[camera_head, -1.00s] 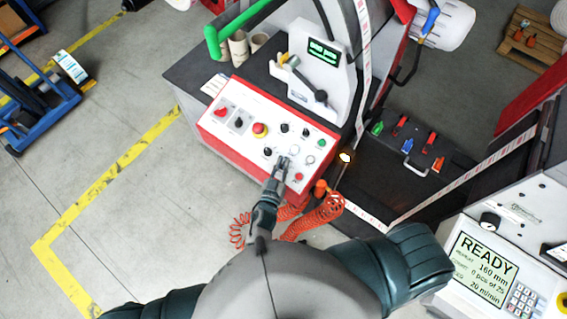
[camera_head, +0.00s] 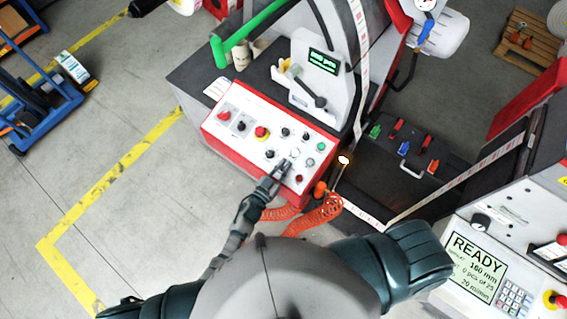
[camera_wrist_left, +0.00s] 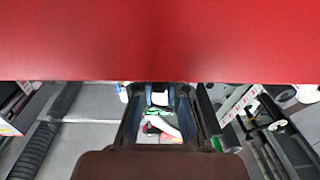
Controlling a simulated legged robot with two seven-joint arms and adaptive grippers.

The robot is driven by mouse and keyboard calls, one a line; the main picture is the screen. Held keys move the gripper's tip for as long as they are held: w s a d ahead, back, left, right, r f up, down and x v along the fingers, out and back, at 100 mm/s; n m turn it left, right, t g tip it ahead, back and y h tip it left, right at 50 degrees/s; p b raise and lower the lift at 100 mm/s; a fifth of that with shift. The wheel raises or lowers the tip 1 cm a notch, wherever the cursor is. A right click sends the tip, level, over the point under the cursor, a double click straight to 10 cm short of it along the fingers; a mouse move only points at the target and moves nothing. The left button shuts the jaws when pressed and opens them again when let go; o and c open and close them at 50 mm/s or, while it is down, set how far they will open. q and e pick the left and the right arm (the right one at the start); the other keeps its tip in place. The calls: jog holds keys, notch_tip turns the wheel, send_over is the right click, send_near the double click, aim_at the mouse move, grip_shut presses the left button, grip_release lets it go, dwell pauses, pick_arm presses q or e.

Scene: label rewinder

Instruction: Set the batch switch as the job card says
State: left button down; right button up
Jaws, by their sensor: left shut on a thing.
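The white control panel (camera_head: 245,128) with red sides carries several knobs and buttons. My left gripper (camera_head: 286,166) is at the panel's lower right part, its fingers shut on a small control there. The fingers hide that control, so I cannot tell its setting. The wrist view shows the fingers (camera_wrist_left: 160,104) below a broad red surface (camera_wrist_left: 160,40); the switch cannot be made out there. A white card (camera_head: 215,87) lies on the dark machine top left of the panel; its text is too small to read. My right gripper is not in view.
An orange coiled hose (camera_head: 318,218) hangs close to my arm. A machine screen (camera_head: 478,265) reads READY. Open floor lies at left.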

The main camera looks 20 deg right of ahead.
pick_arm(q)
jog(key=m+g+h, duration=0.2)
jog(key=m, duration=0.1)
jog(key=shift+w+r+g+p, duration=0.1)
jog(key=shift+w+g+p, duration=0.05)
jog(key=shift+g+p, duration=0.25)
jog(key=shift+m+g+h, duration=0.5)
jog(key=shift+m+g, duration=0.6)
jog(key=shift+g, duration=0.2)
jog(key=shift+d, duration=0.1)
jog(key=c, duration=1.2)
grip_release()
jog(key=shift+d, duration=0.1)
jog(key=v, duration=1.2)
jog(key=shift+w, duration=0.1)
